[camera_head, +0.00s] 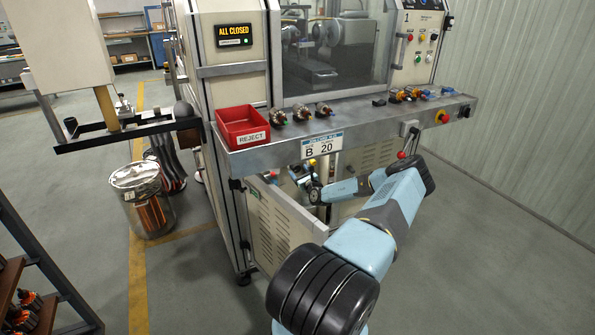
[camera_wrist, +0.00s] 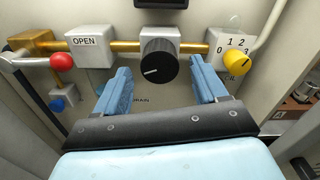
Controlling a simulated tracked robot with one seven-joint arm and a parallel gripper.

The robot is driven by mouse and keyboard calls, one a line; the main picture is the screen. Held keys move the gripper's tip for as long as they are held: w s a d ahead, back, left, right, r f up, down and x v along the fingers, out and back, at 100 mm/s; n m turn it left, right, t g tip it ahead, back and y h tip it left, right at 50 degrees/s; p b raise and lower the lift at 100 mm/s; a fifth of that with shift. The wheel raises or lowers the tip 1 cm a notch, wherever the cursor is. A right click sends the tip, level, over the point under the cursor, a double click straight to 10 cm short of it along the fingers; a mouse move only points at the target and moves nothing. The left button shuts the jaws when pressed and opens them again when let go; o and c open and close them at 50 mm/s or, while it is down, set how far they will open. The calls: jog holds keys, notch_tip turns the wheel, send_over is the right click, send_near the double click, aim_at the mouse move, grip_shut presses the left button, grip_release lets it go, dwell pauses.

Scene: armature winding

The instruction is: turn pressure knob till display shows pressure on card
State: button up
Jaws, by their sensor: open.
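In the wrist view a black ribbed pressure knob (camera_wrist: 157,63) with a white pointer line sits on a grey block on a brass pipe. The line points to the lower left. My gripper (camera_wrist: 159,70) is open, its two blue fingers apart on either side of the knob, with visible gaps; contact cannot be seen. Only the lower edge of a dark panel (camera_wrist: 160,3), possibly the display, shows above the knob; no reading is visible. In the head view a card (camera_head: 322,147) reads "B 20" on the bench front, with small print above. My arm reaches into the cabinet below it.
A red-ball lever (camera_wrist: 61,62) beside an "OPEN" label stands left of the knob, with a blue handle (camera_wrist: 58,104) below. A yellow selector (camera_wrist: 237,62) marked 0 to 3 stands right. The bench holds a red REJECT bin (camera_head: 242,128). A sign (camera_head: 234,35) reads "ALL CLOSED".

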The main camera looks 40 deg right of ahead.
jog(key=shift+x, duration=1.3)
jog(key=c, duration=1)
jog(key=shift+c, duration=0.2)
